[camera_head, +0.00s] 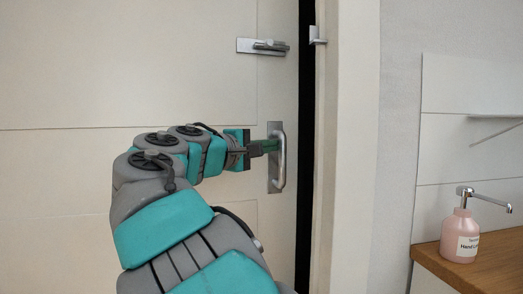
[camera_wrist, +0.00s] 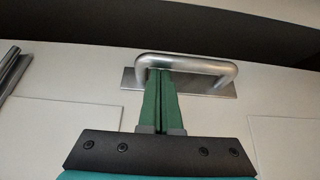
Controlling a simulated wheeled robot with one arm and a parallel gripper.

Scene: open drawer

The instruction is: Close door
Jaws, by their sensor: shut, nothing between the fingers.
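A white door (camera_head: 130,85) fills the left of the head view, with a dark narrow gap between its right edge and the frame (camera_head: 345,150). A metal pull handle (camera_head: 279,165) is mounted on the door. It also shows in the wrist view (camera_wrist: 210,65), as a bar on a plate. My gripper (camera_head: 270,146) is at the handle, its green fingers together; in the wrist view the fingertips (camera_wrist: 160,72) reach the left part of the bar. Nothing shows between the fingers. I cannot tell whether the fingertips touch the bar or the plate.
A metal latch (camera_head: 264,46) sits higher on the door, with its catch (camera_head: 316,36) on the frame. At right, a pink soap bottle (camera_head: 460,240) stands on a wooden counter (camera_head: 490,272) against the wall.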

